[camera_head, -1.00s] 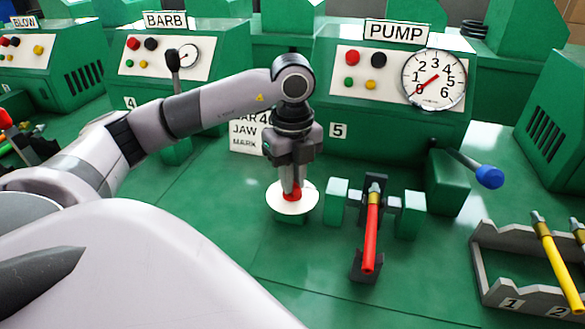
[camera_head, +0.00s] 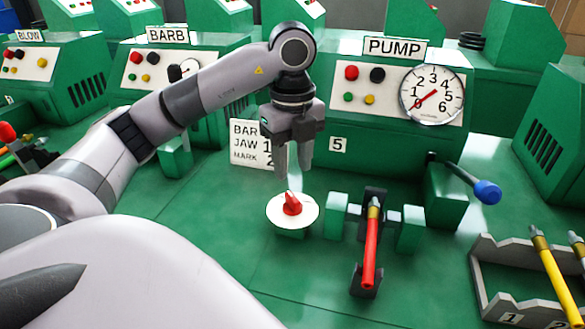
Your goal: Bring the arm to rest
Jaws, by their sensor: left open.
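My left gripper (camera_head: 293,168) is open and empty, pointing down just above a red knob (camera_head: 292,203). The knob stands on a white round dial (camera_head: 280,214) on the green bench, and a gap shows between it and the fingertips. My left arm reaches in from the left and bends down at its wrist. My right gripper is not in view.
Right of the dial, a red-handled tool (camera_head: 370,250) lies in a dark holder between green blocks. The PUMP machine (camera_head: 395,130) with a gauge (camera_head: 432,95) and blue-tipped lever (camera_head: 487,191) stands behind. A grey rack (camera_head: 484,285) holds a yellow-handled tool (camera_head: 556,270). A sign (camera_head: 250,150) stands behind the gripper.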

